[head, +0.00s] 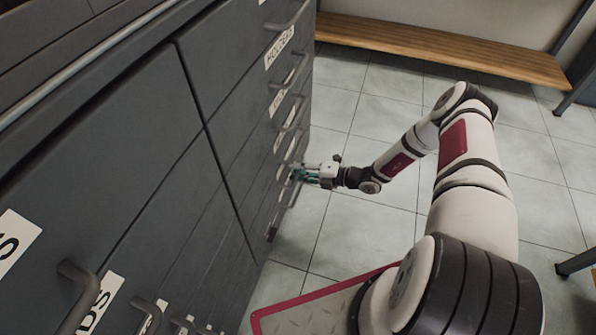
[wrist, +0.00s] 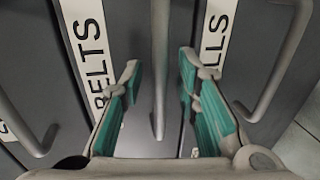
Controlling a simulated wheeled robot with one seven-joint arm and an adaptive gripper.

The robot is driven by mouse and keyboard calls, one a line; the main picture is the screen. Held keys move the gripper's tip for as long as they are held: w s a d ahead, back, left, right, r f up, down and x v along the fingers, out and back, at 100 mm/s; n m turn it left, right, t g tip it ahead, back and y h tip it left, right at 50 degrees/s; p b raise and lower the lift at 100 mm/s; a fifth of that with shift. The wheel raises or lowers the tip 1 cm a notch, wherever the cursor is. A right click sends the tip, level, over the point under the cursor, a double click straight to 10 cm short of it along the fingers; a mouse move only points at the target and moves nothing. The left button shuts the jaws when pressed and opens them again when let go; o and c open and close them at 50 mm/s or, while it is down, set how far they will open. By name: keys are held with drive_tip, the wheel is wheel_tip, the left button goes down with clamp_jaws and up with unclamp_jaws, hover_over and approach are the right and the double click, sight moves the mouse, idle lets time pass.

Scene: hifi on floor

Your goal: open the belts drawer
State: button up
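A white label reading BELTS (wrist: 90,50) is on a dark grey drawer front, left of centre in the wrist view. A grey bar handle (wrist: 158,50) runs down the middle, between that label and a partly hidden label ending in LLS (wrist: 216,40). My gripper (wrist: 159,75) is open, with one green-padded finger on each side of this handle. A gap shows between each finger and the bar. In the head view my gripper (head: 296,172) is at the cabinet's drawer fronts, low on the right stack. The belts label cannot be read there.
The dark grey cabinet (head: 150,190) has several drawers with bar handles; one more handle (wrist: 285,65) is to the right in the wrist view. A wooden bench (head: 440,50) stands at the back. Tiled floor (head: 350,240) lies clear beside the cabinet.

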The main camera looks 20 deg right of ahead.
clamp_jaws()
drive_tip(key=shift+d, duration=0.1)
drive_tip(key=f+b+v, duration=0.2)
drive_tip(key=f+v, duration=0.1)
drive_tip(key=v, duration=1.1)
drive_tip(key=d+f+b+v, duration=0.1)
drive_tip(key=f+b+v, duration=0.1)
drive_tip(key=v, duration=1.2)
drive_tip(key=shift+s+d+f+b, duration=0.25)
drive_tip(key=shift+s+f+b, duration=0.15)
drive_tip(key=shift+s, duration=0.05)
unclamp_jaws()
